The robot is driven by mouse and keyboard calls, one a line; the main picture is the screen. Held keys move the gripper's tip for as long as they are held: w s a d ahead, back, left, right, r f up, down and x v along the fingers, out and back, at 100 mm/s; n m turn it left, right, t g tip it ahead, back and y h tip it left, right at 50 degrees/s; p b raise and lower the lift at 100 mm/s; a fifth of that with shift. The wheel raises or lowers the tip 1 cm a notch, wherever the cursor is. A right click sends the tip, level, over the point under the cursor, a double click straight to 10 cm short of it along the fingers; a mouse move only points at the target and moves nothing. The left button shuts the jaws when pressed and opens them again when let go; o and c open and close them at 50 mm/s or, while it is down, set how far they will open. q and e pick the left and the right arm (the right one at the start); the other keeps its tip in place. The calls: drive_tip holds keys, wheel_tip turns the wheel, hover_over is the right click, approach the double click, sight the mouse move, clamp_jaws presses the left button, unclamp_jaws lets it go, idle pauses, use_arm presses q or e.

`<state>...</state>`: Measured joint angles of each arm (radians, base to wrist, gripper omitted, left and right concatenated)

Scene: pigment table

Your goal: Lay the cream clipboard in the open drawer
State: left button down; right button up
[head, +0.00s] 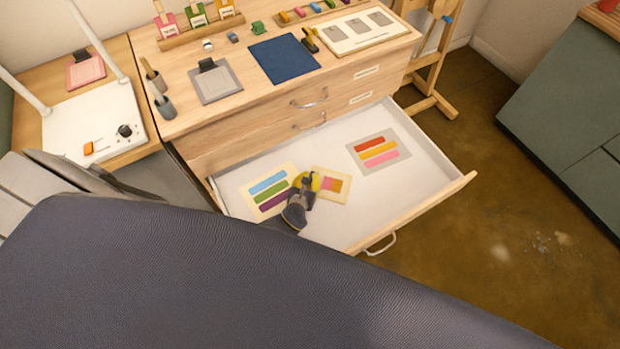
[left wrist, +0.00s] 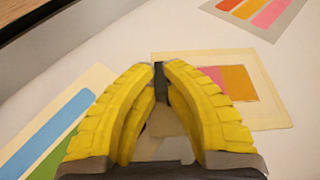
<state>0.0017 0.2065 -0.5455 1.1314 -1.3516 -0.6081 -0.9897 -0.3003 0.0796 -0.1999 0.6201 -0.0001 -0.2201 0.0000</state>
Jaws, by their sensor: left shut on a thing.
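The cream clipboard (head: 334,187), with a pink and orange patch on it, is inside the open drawer (head: 441,171). It also shows in the left wrist view (left wrist: 268,105). My left gripper (head: 308,188) reaches down into the drawer at the clipboard's left side. Its yellow fingers are closed on the clipboard's dark clip (left wrist: 161,80). The board looks flat, at or close to the drawer floor; I cannot tell whether it touches. The fingers hide part of its near edge. My right gripper is not in view.
A card with blue, green and purple stripes (head: 252,188) lies left of the clipboard, and a grey striped card (head: 405,140) lies right. A grey clipboard (head: 216,83) and a blue mat (head: 284,59) are on the tabletop. The drawer's front right is clear.

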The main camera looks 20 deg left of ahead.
use_arm(q)
drive_tip(key=c, duration=1.5)
unclamp_jaws()
drive_tip(key=shift+s, duration=0.1)
drive_tip(key=v, duration=1.1)
drive_tip(key=shift+s+r, duration=0.2)
drive_tip(key=shift+s, duration=0.15)
